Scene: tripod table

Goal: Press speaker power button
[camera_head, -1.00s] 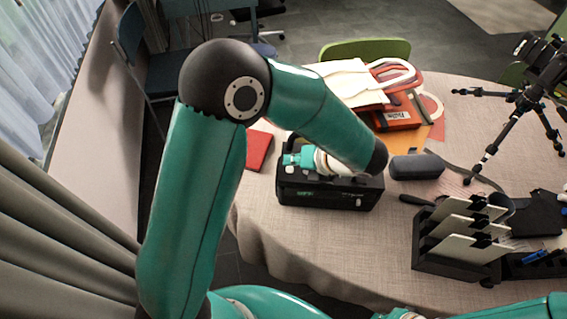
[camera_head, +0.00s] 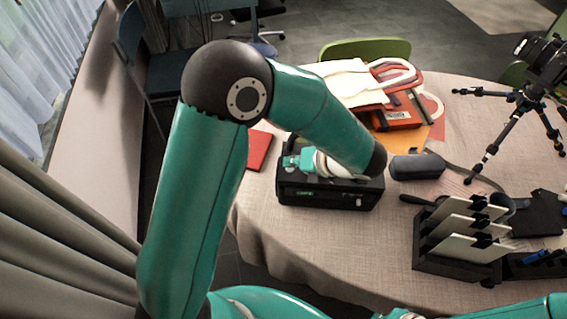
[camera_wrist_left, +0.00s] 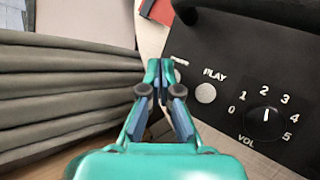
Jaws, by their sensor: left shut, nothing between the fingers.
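The speaker (camera_head: 325,199) is a black box on the table in the head view. In the left wrist view the speaker (camera_wrist_left: 245,55) fills the right side, with a round light button (camera_wrist_left: 206,93) under the word PLAY and a volume knob (camera_wrist_left: 266,114) with numbers. Another light button (camera_wrist_left: 178,76) is partly hidden beside my fingertips, and its label cannot be read. My left gripper (camera_wrist_left: 160,68) is shut and empty, with its tips by that button; contact cannot be told. In the head view my left gripper (camera_head: 290,162) is over the speaker. My right gripper is not seen.
A grey case (camera_head: 417,167) stands right of the speaker, and a red book (camera_head: 259,150) lies to its left. A black rack with light panels (camera_head: 450,260) and a camera tripod (camera_head: 510,120) are further right. Bare table (camera_head: 330,245) lies in front of the speaker.

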